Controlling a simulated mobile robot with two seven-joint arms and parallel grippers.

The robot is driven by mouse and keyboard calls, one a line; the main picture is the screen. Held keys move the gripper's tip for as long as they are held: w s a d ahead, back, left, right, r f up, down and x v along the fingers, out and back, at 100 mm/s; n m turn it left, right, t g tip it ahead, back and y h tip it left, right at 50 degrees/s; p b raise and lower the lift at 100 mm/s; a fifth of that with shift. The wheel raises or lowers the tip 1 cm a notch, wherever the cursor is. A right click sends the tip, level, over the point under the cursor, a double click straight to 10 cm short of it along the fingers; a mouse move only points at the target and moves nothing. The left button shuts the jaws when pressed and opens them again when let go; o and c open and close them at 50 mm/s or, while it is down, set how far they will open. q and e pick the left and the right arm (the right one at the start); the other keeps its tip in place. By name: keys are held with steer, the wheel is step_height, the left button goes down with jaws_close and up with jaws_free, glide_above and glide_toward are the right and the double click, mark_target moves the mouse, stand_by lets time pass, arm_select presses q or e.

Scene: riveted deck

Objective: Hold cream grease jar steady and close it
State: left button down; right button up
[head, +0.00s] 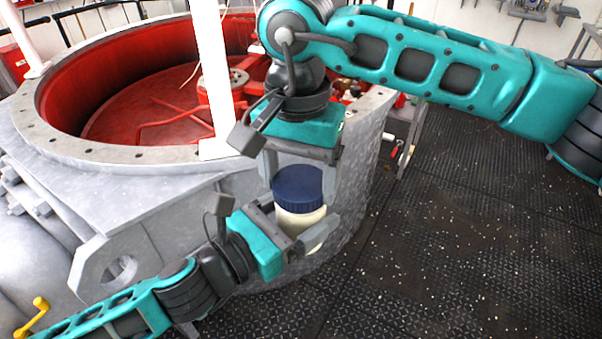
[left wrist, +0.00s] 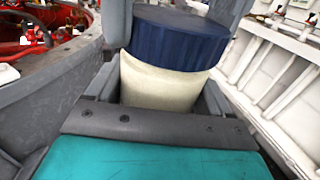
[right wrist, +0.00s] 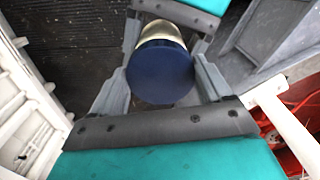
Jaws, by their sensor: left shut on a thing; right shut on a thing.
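The cream grease jar (head: 298,220) is upright in front of the grey housing. Its ribbed dark blue lid (head: 298,186) sits over its mouth. My left gripper (head: 312,236) is shut on the jar's body from the left; the body also shows between its fingers in the left wrist view (left wrist: 160,85). My right gripper (head: 300,176) reaches down from above and is shut on the lid, whose flat top faces me in the right wrist view (right wrist: 160,72). The jar's mouth and thread are hidden under the lid, so I cannot tell how tightly it sits.
A large grey round housing (head: 130,158) with a red inside stands behind and left of the jar. A white post (head: 213,80) rises by its rim. A yellow crank handle (head: 38,305) is at the lower left. The dark riveted floor (head: 460,240) at the right is open.

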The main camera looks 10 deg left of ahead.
steer(key=m, duration=0.7)
steer(key=shift+w+a, duration=0.15)
steer(key=m, duration=0.9)
steer(key=shift+w+m, duration=0.15)
steer(key=shift+m, duration=0.25)
steer(key=m, duration=0.3)
steer(key=shift+w, duration=0.1)
steer(key=m, duration=0.7)
steer(key=shift+w+m, duration=0.1)
steer(key=shift+m, duration=0.2)
steer(key=o, duration=1)
steer(key=shift+o, duration=0.2)
